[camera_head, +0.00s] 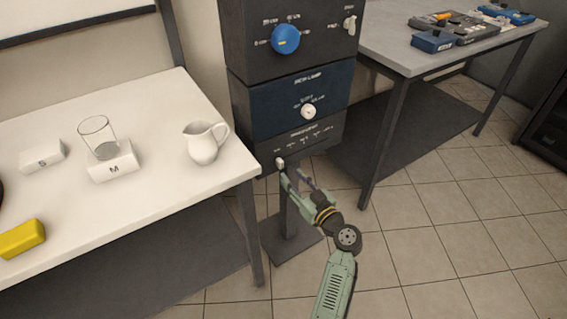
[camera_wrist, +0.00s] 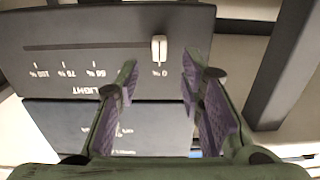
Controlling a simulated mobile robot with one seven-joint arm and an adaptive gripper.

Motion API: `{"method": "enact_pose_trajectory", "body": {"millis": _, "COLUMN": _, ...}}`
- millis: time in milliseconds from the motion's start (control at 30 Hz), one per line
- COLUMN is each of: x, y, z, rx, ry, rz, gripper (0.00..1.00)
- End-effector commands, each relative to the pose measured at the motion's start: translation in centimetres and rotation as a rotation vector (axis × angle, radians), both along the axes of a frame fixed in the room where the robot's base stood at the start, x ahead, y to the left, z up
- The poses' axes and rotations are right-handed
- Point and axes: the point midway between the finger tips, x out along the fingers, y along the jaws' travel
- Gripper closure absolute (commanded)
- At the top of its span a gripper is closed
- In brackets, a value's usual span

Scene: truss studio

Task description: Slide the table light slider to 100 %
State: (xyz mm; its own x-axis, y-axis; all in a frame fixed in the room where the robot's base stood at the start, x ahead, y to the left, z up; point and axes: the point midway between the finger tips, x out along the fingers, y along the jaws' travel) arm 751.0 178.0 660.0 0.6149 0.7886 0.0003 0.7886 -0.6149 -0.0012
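The table light slider has a small white knob (camera_wrist: 159,49) that stands at the 0 % mark of a slot on a dark panel (camera_wrist: 50,18). In the wrist view the panel appears upside down, with the 100 % mark at the far left. In the head view the knob (camera_head: 280,162) is at the left end of the lowest panel on the dark column. My gripper (camera_head: 299,177) is just in front of it. In the wrist view my gripper (camera_wrist: 160,68) is open, with a fingertip on each side of the knob's line. I see no clear contact with the knob.
Above are a desk-lamp panel with a white dial (camera_head: 308,111) and a panel with a blue knob (camera_head: 285,39). A white table (camera_head: 150,220) with a jug (camera_head: 204,142) stands close on the left. A grey table (camera_head: 400,52) stands at the right. Floor in front is open.

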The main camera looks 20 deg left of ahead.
Motion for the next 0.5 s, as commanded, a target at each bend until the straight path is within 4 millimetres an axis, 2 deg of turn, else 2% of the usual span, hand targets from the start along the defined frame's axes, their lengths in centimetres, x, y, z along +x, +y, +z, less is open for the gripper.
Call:
{"method": "enact_pose_trajectory", "body": {"millis": 200, "x": 2.5, "y": 3.3, "z": 0.4, "rx": -0.001, "ry": 0.001, "rz": 0.002, "gripper": 0.65}}
{"method": "enact_pose_trajectory", "body": {"millis": 500, "x": 4.0, "y": 5.2, "z": 0.1, "rx": 0.0, "ry": 0.0, "rz": 0.001, "gripper": 0.65}}
